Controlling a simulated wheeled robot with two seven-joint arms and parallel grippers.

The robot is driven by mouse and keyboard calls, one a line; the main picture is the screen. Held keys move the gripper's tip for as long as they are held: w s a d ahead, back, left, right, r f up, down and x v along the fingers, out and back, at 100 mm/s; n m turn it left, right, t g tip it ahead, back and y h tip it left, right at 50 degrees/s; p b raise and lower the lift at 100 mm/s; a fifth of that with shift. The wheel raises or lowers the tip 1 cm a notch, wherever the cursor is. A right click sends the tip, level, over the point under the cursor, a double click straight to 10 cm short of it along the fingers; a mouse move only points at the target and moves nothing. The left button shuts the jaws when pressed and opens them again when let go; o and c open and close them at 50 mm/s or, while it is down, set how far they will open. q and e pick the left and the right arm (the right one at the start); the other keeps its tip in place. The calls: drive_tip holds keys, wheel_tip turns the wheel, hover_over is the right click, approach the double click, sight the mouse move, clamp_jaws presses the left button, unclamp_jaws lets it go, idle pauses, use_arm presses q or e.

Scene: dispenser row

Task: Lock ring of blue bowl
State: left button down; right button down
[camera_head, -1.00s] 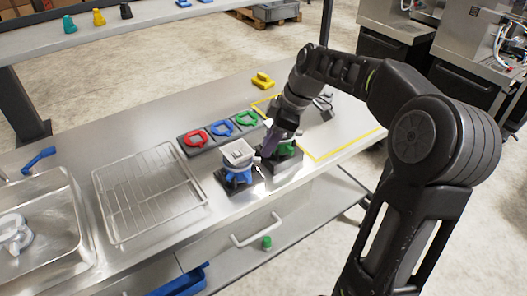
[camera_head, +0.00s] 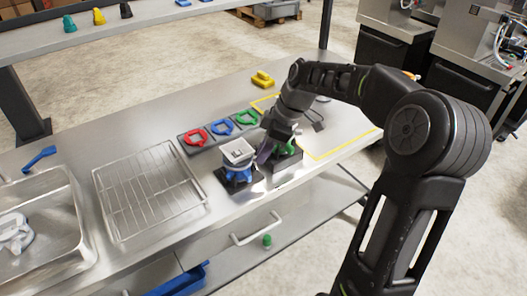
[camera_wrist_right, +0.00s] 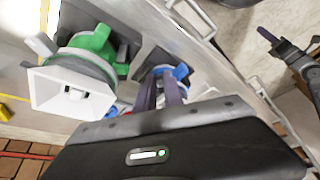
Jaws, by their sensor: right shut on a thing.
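The blue bowl (camera_head: 238,177) with its blue ring stands under a light grey square-topped hopper (camera_head: 237,152) on a dark base near the counter's front edge. The blue ring (camera_wrist_right: 181,72) also shows in the right wrist view, partly hidden behind my fingers. My right gripper (camera_head: 264,154) is at the right side of the blue bowl, its purple fingers close together. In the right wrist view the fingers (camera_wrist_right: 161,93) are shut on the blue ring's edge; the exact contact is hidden. What looks like my left gripper (camera_wrist_right: 285,45) is at the far right there, its opening unclear.
A green dispenser (camera_wrist_right: 95,45) stands close beside the blue one, partly behind my right gripper in the head view. Red (camera_head: 195,137), blue (camera_head: 222,126) and green (camera_head: 246,118) rings lie on a dark holder behind. A wire rack (camera_head: 150,190) and sink are left.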

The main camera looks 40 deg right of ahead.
drive_tip(key=shift+s+a+m+b, duration=0.2)
drive_tip(key=shift+m+b, duration=0.3)
drive_tip(key=shift+b, duration=0.05)
idle(0.4)
drive_tip(key=m+b, duration=0.1)
drive_tip(key=s+a+m+t+h+b, duration=0.1)
drive_tip(key=shift+a+f+b, duration=0.15)
drive_tip(key=shift+f+b, duration=0.05)
drive_tip(key=shift+b, duration=0.15)
drive_tip(key=m, duration=0.1)
drive_tip(key=a+m+b, duration=0.1)
drive_tip(key=shift+s+a+r+m+h+b, duration=0.1)
drive_tip(key=shift+s+a+m+h+b, duration=0.05)
drive_tip(key=shift+s+m+h+b, duration=0.2)
drive_tip(key=shift+s+a+r+m+t+h+b, duration=0.15)
drive_tip(key=shift+a+m+h+b, duration=0.2)
drive_tip(key=shift+m, duration=0.35)
drive_tip(key=shift+a+f+m+t+h+b, duration=0.1)
drive_tip(key=shift+a+m+t+h+b, duration=0.1)
drive_tip(key=shift+a+m, duration=0.35)
drive_tip(key=shift+d, duration=0.15)
drive_tip(key=c, duration=1.7)
unclamp_jaws()
drive_tip(key=shift+r, duration=0.15)
